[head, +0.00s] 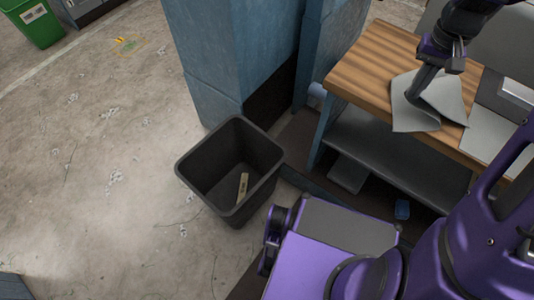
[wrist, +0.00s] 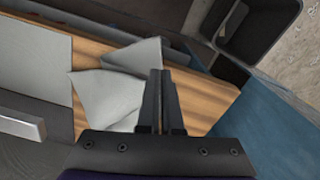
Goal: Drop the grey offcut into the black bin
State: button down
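The grey offcut (head: 405,112) is a thin, creased sheet on the wooden top of the bench (head: 372,62). In the wrist view, the offcut (wrist: 105,98) lies in two folded lobes beside my fingertips. My gripper (head: 418,98) points down at its middle, and its fingers are close together on a fold of the sheet. The fingers (wrist: 161,75) hide the pinched part. The black bin (head: 258,203) stands open and upright on the floor, left of the bench. Its rim also shows at the top right of the wrist view (wrist: 240,58).
A tan labelled piece (head: 242,187) lies inside the bin. A blue pillar (head: 240,50) stands right behind the bin. The bench has a lower shelf (head: 372,143). A green bin (head: 40,22) is far left. The concrete floor at left is mostly clear.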

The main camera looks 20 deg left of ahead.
aim_at(212, 169)
jog(key=u, duration=0.8)
jog(key=i+u, duration=0.1)
jog(key=u, duration=0.35)
jog(key=i+u, duration=0.1)
jog(key=u, duration=0.35)
jog(key=i+u, duration=0.1)
jog(key=u, duration=0.35)
